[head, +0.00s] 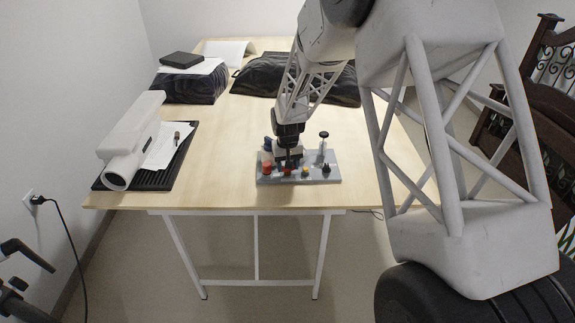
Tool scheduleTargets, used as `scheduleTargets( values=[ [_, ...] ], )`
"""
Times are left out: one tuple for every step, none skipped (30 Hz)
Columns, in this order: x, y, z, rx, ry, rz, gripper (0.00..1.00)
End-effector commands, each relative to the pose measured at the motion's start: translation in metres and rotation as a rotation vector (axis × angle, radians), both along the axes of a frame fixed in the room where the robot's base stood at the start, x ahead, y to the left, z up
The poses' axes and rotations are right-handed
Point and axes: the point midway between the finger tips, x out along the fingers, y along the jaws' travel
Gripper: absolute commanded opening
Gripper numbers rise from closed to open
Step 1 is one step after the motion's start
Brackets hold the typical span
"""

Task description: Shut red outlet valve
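A grey valve panel (315,181) lies near the front edge of the wooden table. Small knobs sit along its front: a red one (266,168) at the left, a red-orange one (287,171) beside it, an orange-yellow one (306,171) and a black one (326,168). I cannot tell which is the red outlet valve. My gripper (288,162) points down over the left half of the panel, just behind the red-orange knob. Its fingers are small and dark, so I cannot tell whether it is open or touches anything.
A blue-topped part (267,144) stands left of my gripper, and a tall black-topped post (323,136) stands right of it. A white cylindrical device (132,140) sits on a black tray (160,179) at left. Dark bags (255,75) lie at the back. The table's middle (230,125) is clear.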

Motion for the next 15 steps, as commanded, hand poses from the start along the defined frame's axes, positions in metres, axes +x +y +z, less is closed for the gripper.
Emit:
scheduleTargets(
  values=[
    [0.0003,0.0003,0.0009,0.000,-0.001,-0.032,0.27],
    [0.0004,0.0003,0.0009,0.000,-0.002,-0.050,0.27],
    [0.0004,0.0003,0.0011,0.000,-0.002,-0.074,0.27],
    [0.0005,0.0003,0.0011,0.000,-0.002,-0.091,0.27],
    [0.0007,0.0002,0.0012,0.000,-0.002,-0.106,0.27],
    [0.0008,0.0003,0.0013,0.000,-0.002,-0.124,0.27],
    [0.0008,0.0003,0.0014,0.000,-0.002,-0.135,0.27],
    [0.0008,0.0003,0.0014,0.000,-0.002,-0.146,0.27],
    [0.0008,0.0003,0.0014,0.000,-0.002,-0.158,0.27],
    [0.0009,0.0003,0.0014,0.000,-0.002,-0.165,0.27],
    [0.0009,0.0003,0.0014,0.000,-0.002,-0.172,0.27],
    [0.0009,0.0003,0.0014,0.000,-0.002,-0.179,0.27],
    [0.0009,0.0003,0.0014,0.001,-0.003,-0.183,0.27],
    [0.0009,0.0003,0.0014,0.000,-0.002,-0.186,0.27],
    [0.0009,0.0003,0.0013,0.000,-0.002,-0.189,0.27]
  ],
)
